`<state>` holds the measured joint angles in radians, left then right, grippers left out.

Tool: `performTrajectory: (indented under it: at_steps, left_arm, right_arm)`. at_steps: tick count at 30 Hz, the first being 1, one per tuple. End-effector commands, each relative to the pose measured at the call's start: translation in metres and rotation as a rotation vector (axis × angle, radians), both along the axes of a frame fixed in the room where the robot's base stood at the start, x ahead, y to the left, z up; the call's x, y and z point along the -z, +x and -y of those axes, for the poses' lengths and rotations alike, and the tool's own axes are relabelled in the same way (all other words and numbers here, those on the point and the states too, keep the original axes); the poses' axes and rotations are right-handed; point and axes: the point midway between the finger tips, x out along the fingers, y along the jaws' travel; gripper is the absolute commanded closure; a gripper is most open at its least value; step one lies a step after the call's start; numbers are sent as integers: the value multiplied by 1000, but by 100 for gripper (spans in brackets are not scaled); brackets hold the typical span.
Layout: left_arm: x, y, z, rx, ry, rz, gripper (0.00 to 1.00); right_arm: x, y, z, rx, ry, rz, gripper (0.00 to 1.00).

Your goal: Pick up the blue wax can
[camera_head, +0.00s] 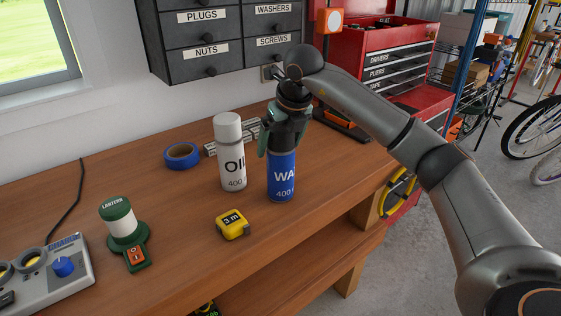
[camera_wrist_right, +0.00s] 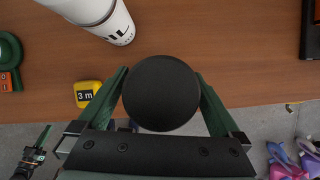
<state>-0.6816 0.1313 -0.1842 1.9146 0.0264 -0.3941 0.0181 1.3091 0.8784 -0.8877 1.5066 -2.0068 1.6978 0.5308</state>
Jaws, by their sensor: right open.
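The blue wax can (camera_head: 282,178) stands upright on the wooden workbench (camera_head: 180,240), its white lettering partly showing. My right gripper (camera_head: 281,148) is over it from above, with its green fingers down beside the can's upper part. In the right wrist view the can's round black top (camera_wrist_right: 160,93) lies between the two open fingers (camera_wrist_right: 160,76). I cannot tell whether either finger touches it. The can's top is hidden by the gripper in the head view. My left gripper is not in view.
A white oil can (camera_head: 232,155) stands close to the left of the wax can. A yellow tape measure (camera_head: 232,225) lies in front. Blue tape (camera_head: 181,155), a green lantern (camera_head: 122,225) and a charger (camera_head: 55,270) are further left. Drawers (camera_head: 220,40) hang on the wall behind.

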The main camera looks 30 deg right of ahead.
Motion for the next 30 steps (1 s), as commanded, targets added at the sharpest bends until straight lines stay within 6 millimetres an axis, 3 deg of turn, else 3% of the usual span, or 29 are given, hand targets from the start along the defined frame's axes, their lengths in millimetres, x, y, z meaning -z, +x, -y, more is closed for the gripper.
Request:
performTrajectory:
  at_steps: [5, 13, 30]
  left_arm:
    - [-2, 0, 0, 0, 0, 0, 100]
    - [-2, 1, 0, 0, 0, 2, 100]
    - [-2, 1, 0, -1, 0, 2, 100]
  right_arm:
    - [20, 7, 0, -1, 1, -2, 0]
    - [22, 9, 0, -2, 0, 0, 1]
    - [21, 9, 0, -1, 0, 1, 65]
